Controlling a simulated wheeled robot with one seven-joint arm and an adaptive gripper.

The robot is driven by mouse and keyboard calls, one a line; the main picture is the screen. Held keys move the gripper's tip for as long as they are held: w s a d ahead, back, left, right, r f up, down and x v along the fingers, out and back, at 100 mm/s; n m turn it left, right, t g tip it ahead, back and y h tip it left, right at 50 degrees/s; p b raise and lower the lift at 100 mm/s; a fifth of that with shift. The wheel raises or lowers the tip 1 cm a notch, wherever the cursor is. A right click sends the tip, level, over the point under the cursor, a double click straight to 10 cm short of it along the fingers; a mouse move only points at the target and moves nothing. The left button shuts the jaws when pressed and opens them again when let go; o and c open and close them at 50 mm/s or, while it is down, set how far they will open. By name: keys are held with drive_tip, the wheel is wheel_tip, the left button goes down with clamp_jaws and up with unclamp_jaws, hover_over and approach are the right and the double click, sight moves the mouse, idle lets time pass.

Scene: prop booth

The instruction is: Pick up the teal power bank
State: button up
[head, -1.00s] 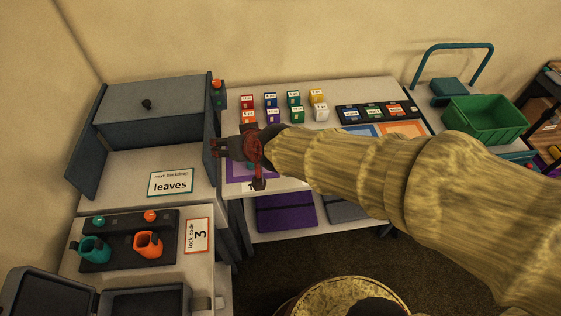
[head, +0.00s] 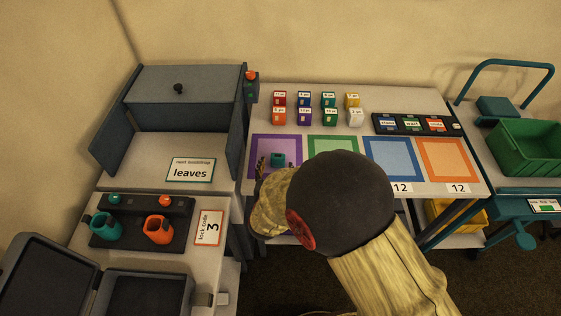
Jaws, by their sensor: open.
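A small teal block (head: 278,159), which looks like the teal power bank, sits on the purple-framed square (head: 292,143) at the left of the table. My gripper (head: 276,166) is open at the near side of this block, with a dark finger showing just left of it. My own wrist and forearm hide most of the gripper and the front of the square. I cannot tell whether the fingers touch the block.
Small labelled blocks (head: 304,108) stand in two rows behind the squares. A dark panel (head: 418,124) lies at the back right. The blue (head: 394,160) and orange (head: 447,161) squares are clear. A grey open-fronted cabinet (head: 185,108) stands close on the left.

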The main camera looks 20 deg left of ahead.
sight(278, 160)
drive_tip(key=b+x, duration=0.1)
drive_tip(key=x, duration=0.1)
drive_tip(key=b+x, duration=0.1)
drive_tip(key=x, duration=0.1)
drive_tip(key=shift+f, duration=0.35)
drive_tip(key=shift+w, duration=0.35)
drive_tip(key=shift+r, duration=0.1)
drive_tip(key=shift+c, duration=0.4)
drive_tip(key=c, duration=1.3)
